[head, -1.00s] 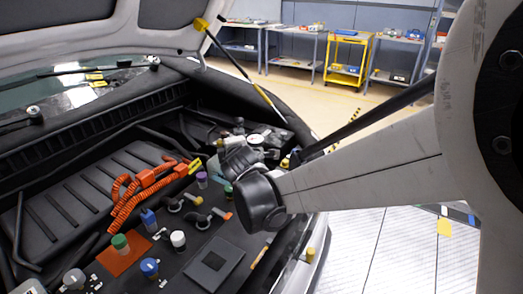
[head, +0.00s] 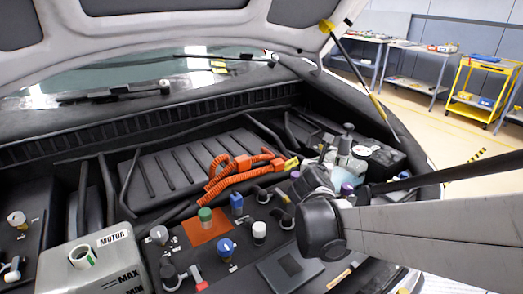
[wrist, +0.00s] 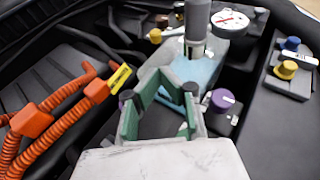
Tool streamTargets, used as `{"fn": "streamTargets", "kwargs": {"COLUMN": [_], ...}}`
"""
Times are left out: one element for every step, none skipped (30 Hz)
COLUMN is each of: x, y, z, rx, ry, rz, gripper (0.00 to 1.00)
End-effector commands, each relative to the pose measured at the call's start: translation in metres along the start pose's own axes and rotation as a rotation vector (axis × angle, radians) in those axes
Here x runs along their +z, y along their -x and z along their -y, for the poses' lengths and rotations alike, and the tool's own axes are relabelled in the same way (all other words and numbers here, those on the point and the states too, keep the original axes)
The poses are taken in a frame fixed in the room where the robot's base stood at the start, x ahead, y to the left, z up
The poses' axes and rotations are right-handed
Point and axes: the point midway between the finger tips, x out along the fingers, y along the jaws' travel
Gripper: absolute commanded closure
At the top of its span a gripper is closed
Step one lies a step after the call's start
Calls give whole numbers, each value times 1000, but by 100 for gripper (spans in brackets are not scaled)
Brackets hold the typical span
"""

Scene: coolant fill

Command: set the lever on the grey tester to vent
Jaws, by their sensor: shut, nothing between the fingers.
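The grey tester (wrist: 224,42) is at the top of the wrist view, with a round white dial and a thick grey upright post (wrist: 197,24). In the head view the tester (head: 345,142) stands at the right of the engine bay, partly behind my wrist. I cannot make out which part is its lever or any vent mark. In the head view my wrist hides the fingers.
A purple cap (wrist: 222,99) is close to the right of my gripper. Orange cables (head: 240,170) run left of it. Several capped fillers, including a green one (head: 205,214), stand in front. A prop rod (head: 360,75) holds the hood up at right.

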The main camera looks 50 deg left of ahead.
Motion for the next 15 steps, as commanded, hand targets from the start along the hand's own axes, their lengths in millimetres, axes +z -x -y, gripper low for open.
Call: {"fn": "streamTargets", "kwargs": {"x": [0, 0, 0, 0, 0, 0, 0, 0, 0, 0, -1, -1, -1, -1, -1], "y": [6, 6, 6, 6, 6, 6, 6, 5, 3, 1, -1, -6, -10, -14, -21], "z": [-9, -9, -9, -9, -9, -9, -9, -9, -9, -9, -10, -10, -10, -9, -9], "rx": [12, 12, 12, 13, 13, 13, 13, 13, 13, 13, 13, 13, 12, 12, 11], "ry": [4, 4, 3, 3, 3, 2, 2, 2, 1, 1, 1, 1, 1, 0, 0], "rz": [0, 0, 0, 0, 0, 0, 0, 0, 0, 0, 0, 0, 0, 0, 0], "gripper": [100, 100, 100, 100, 100, 100, 100, 100, 100, 100, 100, 100, 100, 100, 100]}}
